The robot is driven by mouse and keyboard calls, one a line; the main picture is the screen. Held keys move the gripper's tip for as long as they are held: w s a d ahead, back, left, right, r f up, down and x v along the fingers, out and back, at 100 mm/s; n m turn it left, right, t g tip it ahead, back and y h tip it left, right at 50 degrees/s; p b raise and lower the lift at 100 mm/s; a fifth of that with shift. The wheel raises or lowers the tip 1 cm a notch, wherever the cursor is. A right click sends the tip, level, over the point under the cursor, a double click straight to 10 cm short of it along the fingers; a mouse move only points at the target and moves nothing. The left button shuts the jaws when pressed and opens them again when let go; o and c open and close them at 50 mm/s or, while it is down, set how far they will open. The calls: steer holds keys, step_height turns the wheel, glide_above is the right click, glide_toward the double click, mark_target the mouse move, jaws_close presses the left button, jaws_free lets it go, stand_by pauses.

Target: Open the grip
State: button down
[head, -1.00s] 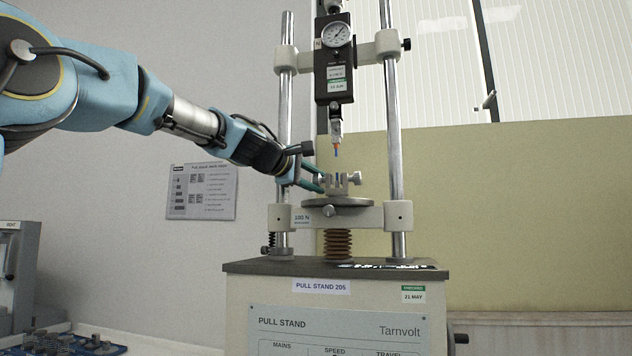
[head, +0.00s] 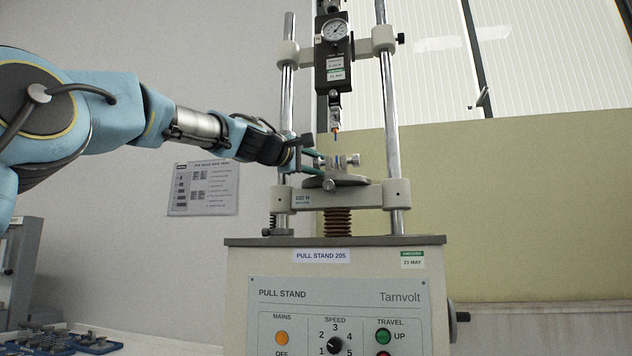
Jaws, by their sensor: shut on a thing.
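The pull stand (head: 337,262) stands in the middle of the view, with two upright steel columns and a control panel on its base. Its lower grip (head: 337,161) sits on a round plate (head: 343,181) on the crosshead, with small screw knobs at its sides. My gripper (head: 322,163) reaches in from the left at the lower grip. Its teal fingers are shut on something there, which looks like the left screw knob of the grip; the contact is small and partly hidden. The upper grip (head: 336,112) hangs above with a small orange and blue piece.
A dial gauge (head: 334,30) sits on the black force unit between the columns. The panel has an orange mains lamp (head: 281,338), a speed dial (head: 335,344) and a green travel button (head: 383,336). Blue trays of parts (head: 95,346) lie at lower left.

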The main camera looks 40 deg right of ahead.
steer(key=shift+h+b, duration=0.3)
steer(key=shift+b, duration=0.15)
steer(key=c, duration=0.5)
jaws_free()
steer(key=s+a+b, duration=0.2)
steer(key=a+b, duration=0.4)
steer(key=a, duration=0.4)
steer(key=shift+a+f+b, duration=0.3)
steer(key=shift+f, duration=0.15)
